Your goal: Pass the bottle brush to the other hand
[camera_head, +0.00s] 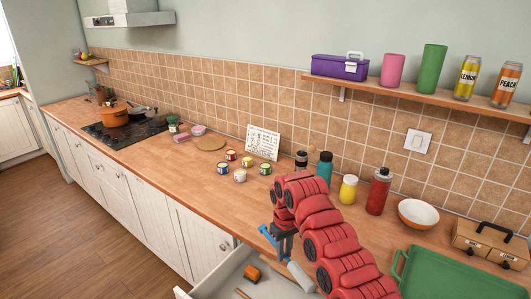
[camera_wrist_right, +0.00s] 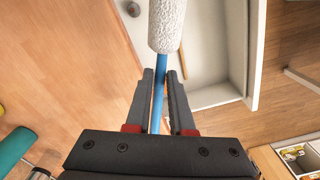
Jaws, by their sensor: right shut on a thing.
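The bottle brush (camera_head: 299,275) has a blue handle and a white bristle head. In the head view it is tilted over the open drawer, its blue end up to the left and its white head down to the right. My right gripper (camera_head: 283,240), on the red arm, is shut on the blue handle. In the right wrist view the dark fingers (camera_wrist_right: 161,100) sit either side of the handle, and the white brush head (camera_wrist_right: 166,25) extends beyond the fingertips. My left gripper is in neither view.
The open drawer (camera_head: 215,284) holds an orange-brown item (camera_head: 252,272) and a thin wooden stick. Several small jars, bottles and a bowl (camera_head: 418,213) stand on the counter (camera_head: 205,188). A green tray (camera_head: 440,275) lies at the right. The floor at left is clear.

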